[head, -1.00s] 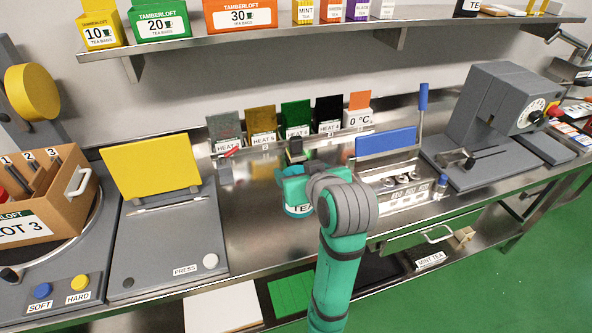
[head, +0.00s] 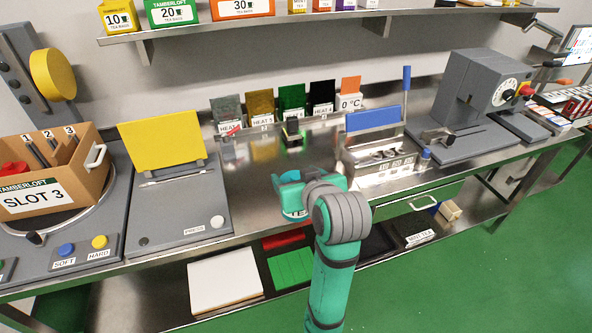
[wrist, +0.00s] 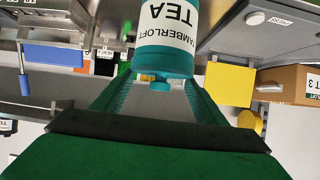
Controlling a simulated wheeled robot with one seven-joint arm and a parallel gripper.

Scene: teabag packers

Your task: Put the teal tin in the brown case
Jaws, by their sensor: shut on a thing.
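The teal tin (head: 294,213) with a white TEA label is held by my gripper (head: 291,186) over the front part of the steel bench. In the head view, my gripper and arm hide much of the tin. In the wrist view, the tin (wrist: 166,52) sits between the fingers (wrist: 160,88), its label upside down in the picture. The brown case (head: 92,185), labelled SLOT 3, stands at the far left on a grey round-topped machine, with a white handle on its right side. It also shows at the right of the wrist view (wrist: 291,79). The tin is well apart from it.
A grey press (head: 180,205) with a raised yellow plate (head: 162,143) stands between my gripper and the case. A blue-lidded heater (head: 373,119) and a grey dial machine (head: 480,90) are to the right. A shelf (head: 330,22) with boxes runs above. Trays lie below the bench.

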